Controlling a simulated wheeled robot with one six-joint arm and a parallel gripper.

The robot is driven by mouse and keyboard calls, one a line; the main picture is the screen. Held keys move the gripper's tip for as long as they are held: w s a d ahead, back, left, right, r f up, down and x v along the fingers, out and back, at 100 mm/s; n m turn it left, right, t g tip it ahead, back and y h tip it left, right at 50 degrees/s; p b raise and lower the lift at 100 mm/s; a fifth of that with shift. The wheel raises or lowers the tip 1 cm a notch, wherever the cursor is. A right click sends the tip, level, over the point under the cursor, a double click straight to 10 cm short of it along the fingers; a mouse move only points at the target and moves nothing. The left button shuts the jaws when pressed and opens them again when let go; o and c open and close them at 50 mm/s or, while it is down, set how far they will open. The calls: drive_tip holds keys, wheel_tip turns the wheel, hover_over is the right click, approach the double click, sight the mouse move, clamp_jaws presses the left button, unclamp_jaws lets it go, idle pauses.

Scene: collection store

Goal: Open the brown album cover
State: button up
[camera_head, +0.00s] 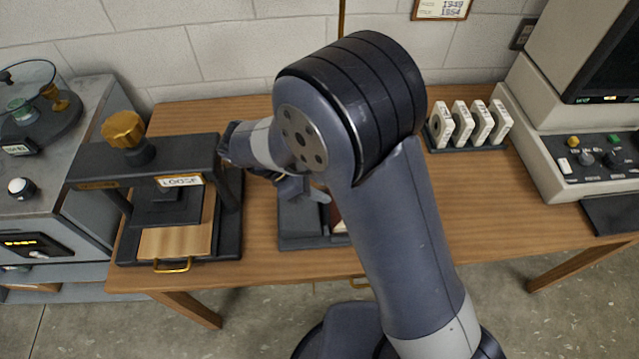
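I cannot make out a brown album cover for certain. A dark tray or cradle (300,240) sits on the wooden table (470,200), largely hidden behind my arm. A small brown-red and pale edge (338,222) shows in it beside my arm; I cannot tell whether it is the album.
The black press (228,215) has a brass knob (124,129), a "LOOSE" label and a wooden board (175,240). A rack of white boxes (468,124) stands behind my arm. A reader machine (590,160) stands right, a grey machine (50,190) left.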

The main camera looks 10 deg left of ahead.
drive_tip(key=shift+o, duration=0.8)
drive_tip(key=shift+d+r, duration=0.1)
drive_tip(key=v, duration=1)
drive_tip(key=shift+a+r, duration=0.25)
drive_tip(key=shift+a, duration=0.05)
drive_tip(key=shift+c, duration=0.4)
